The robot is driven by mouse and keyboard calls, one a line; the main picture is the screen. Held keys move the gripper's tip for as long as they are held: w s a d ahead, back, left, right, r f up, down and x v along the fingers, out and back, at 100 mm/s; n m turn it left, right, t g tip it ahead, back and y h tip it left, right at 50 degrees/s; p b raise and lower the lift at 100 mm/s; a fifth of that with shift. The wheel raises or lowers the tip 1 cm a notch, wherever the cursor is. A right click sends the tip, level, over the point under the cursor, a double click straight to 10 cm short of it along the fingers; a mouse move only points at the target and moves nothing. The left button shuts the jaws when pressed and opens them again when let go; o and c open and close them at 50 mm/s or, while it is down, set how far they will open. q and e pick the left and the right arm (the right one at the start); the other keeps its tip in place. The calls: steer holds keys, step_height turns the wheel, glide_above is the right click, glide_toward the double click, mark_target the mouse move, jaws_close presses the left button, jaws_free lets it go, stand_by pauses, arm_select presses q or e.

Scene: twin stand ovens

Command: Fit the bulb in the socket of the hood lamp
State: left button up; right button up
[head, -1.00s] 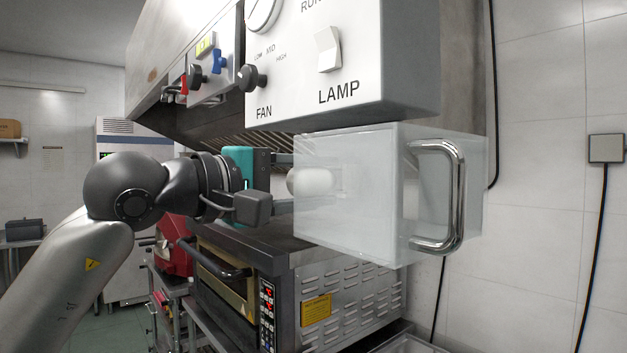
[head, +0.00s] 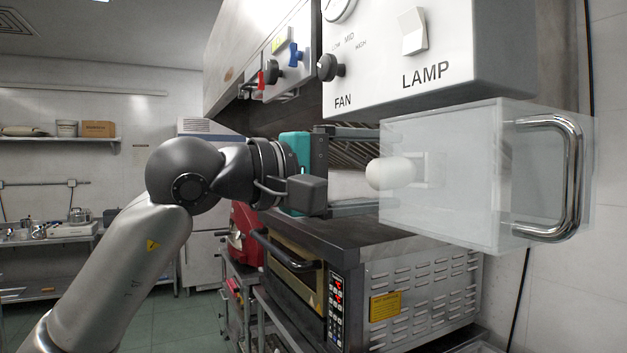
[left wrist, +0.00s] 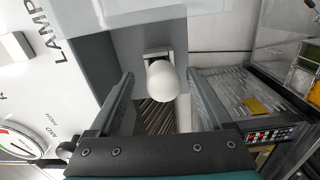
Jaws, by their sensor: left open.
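The white bulb (head: 389,173) sits with its base at the pale socket (head: 427,170), inside the clear cover of the hood lamp (head: 460,215). Its rounded end points toward my left gripper (head: 376,170). That gripper is open and empty, with one finger above and one below the bulb's level. In the left wrist view the bulb (left wrist: 162,82) shows between the spread fingertips (left wrist: 160,92), with gaps on both sides. The socket (left wrist: 157,54) is behind it, mostly covered by the bulb. Whether the bulb is fully seated cannot be told. My right gripper is not in view.
The hood's control panel (head: 450,50) with the fan knob and lamp switch is above the lamp. A metal handle (head: 572,180) is on the cover's right. The oven (head: 425,290) stands below. Open floor (head: 170,325) lies at the left.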

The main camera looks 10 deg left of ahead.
arm_select(q)
steer(key=b+v, duration=0.2)
steer(key=v, duration=1)
steer(key=shift+b, duration=0.4)
